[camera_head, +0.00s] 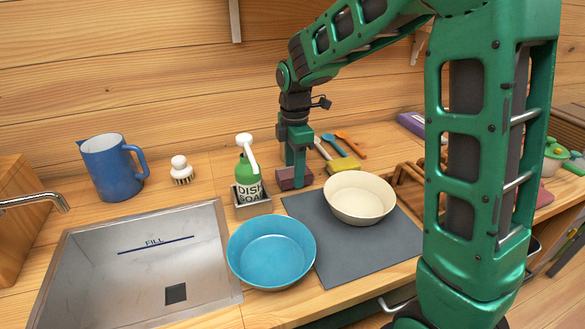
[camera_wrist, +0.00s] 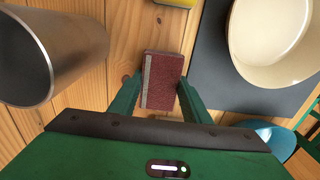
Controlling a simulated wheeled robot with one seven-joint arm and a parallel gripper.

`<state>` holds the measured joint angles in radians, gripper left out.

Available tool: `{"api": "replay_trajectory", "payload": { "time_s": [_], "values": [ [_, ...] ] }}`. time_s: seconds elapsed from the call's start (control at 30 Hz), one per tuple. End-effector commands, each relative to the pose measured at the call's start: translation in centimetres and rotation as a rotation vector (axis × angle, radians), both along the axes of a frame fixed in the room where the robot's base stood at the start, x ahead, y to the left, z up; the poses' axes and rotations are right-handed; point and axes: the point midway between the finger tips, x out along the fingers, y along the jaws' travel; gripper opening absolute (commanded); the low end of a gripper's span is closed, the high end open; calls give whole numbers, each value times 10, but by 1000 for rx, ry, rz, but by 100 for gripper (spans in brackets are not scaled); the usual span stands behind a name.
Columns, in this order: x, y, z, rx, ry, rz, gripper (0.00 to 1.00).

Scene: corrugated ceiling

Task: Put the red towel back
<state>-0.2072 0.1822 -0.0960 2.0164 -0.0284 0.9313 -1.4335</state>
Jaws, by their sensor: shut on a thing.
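My gripper (camera_head: 294,167) points down at the counter between the soap bottle and the cream bowl. It is shut on the red towel (camera_head: 292,179), a small dark red folded block. In the wrist view, the towel (camera_wrist: 165,80) sits between the fingers of my gripper (camera_wrist: 160,88) and shows a pale grey stripe along one side. Wood counter shows around it. I cannot tell whether the towel touches the counter.
A cream bowl (camera_head: 358,198) and a blue bowl (camera_head: 270,248) are close by, with a dark mat (camera_head: 330,250). The soap bottle (camera_head: 246,168) stands left of my gripper. A metal cylinder (camera_wrist: 50,45) is close in the wrist view. The sink (camera_head: 130,270) lies left.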

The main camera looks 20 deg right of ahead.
Motion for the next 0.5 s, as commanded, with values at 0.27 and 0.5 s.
{"api": "replay_trajectory", "payload": {
  "time_s": [0.27,0.5],
  "values": [
    [0,0,0,0,0,0,65],
    [0,0,0,0,0,0,65]
  ]
}}
